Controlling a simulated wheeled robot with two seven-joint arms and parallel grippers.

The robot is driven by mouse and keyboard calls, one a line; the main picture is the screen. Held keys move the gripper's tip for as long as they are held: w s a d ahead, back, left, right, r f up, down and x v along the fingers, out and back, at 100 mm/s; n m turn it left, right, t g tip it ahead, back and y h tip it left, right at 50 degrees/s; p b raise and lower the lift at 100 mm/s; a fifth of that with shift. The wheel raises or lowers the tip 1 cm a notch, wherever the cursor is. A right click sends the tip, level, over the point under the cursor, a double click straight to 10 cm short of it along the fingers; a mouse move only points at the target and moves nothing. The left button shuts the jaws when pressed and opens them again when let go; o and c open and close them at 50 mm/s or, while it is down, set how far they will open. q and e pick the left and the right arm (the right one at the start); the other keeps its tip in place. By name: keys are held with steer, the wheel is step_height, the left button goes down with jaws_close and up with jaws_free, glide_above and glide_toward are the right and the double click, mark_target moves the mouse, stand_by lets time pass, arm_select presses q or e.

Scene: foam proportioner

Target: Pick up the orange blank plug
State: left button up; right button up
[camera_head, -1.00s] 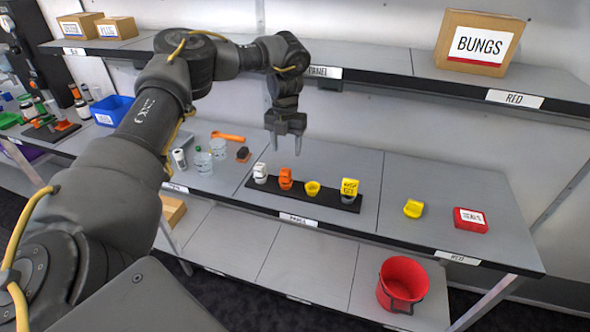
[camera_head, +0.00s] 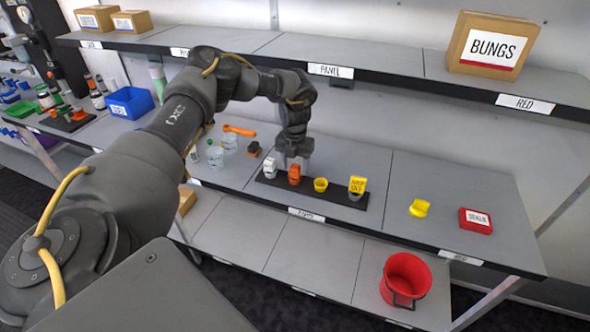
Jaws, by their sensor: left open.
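The orange blank plug (camera_head: 295,175) stands on a dark strip (camera_head: 329,199) on the middle shelf, second from the left in a row. A white plug (camera_head: 270,168) is on its left and a yellow cup-shaped plug (camera_head: 321,184) on its right. My left gripper (camera_head: 293,165) points down with its jaws open, right at the orange plug's top in the picture. Whether the fingers are around the plug or just above or behind it, I cannot tell. My right gripper is not in view.
A yellow-tagged piece (camera_head: 357,187) stands at the strip's right end. Further right lie a yellow part (camera_head: 419,208) and a red box (camera_head: 475,221). Clear jars (camera_head: 215,156) and an orange tool (camera_head: 239,130) lie left. The upper shelf (camera_head: 390,78) overhangs behind.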

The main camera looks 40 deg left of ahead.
arm_select(q)
steer(key=shift+f, duration=0.95)
steer(key=shift+c, duration=0.2)
steer(key=c, duration=1)
steer(key=shift+r, duration=0.1)
